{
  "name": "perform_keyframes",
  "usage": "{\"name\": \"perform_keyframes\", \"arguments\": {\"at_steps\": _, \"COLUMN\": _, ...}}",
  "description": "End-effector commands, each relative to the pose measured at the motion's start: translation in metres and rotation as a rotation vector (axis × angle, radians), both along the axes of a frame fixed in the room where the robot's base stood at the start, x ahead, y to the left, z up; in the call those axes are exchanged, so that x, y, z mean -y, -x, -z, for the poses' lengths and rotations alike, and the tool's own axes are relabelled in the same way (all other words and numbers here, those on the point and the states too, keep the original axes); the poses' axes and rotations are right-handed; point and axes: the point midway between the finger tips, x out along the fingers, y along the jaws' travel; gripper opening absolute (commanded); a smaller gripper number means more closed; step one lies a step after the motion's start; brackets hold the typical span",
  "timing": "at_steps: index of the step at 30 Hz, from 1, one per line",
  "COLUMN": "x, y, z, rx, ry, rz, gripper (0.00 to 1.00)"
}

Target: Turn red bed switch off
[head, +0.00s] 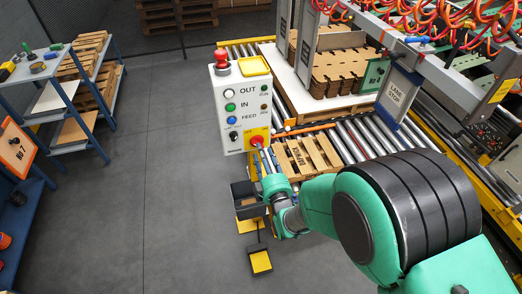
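A white control box (236,115) stands upright left of the roller conveyor in the head view. It carries a column of buttons labelled OUT, IN and FEED, with a red emergency button on top. Low on its right side is a red switch (257,141) on a yellow plate. My gripper (261,150) is at the end of my green arm, at or very close to this red switch. Its fingers are small and partly cover the switch, so I cannot tell whether they touch it or how the switch is turned.
The conveyor (360,138) carries a wooden pallet (308,157) beside my arm. Stacked brown blanks (338,68) stand behind it. A dark bin (246,198) and a yellow-topped pedal (260,261) are below the box. The floor to the left is clear up to the blue shelves (60,90).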

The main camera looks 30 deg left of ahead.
Motion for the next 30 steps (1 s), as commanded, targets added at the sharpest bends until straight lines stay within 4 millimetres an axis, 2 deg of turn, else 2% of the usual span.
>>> {"name": "perform_keyframes", "arguments": {"at_steps": 9, "x": 0.036, "y": 0.036, "z": 0.0, "rx": -0.001, "ry": 0.001, "rz": -0.001, "gripper": 0.4}}
{"name": "perform_keyframes", "arguments": {"at_steps": 15, "x": 0.053, "y": 0.053, "z": -0.001, "rx": 0.0, "ry": 0.0, "rz": 0.0, "gripper": 0.4}}
{"name": "perform_keyframes", "arguments": {"at_steps": 21, "x": 0.06, "y": 0.061, "z": 0.0, "rx": 0.0, "ry": 0.0, "rz": 0.0, "gripper": 0.4}}
{"name": "perform_keyframes", "arguments": {"at_steps": 30, "x": 0.061, "y": 0.061, "z": 0.0, "rx": 0.0, "ry": 0.0, "rz": 0.0, "gripper": 0.4}}
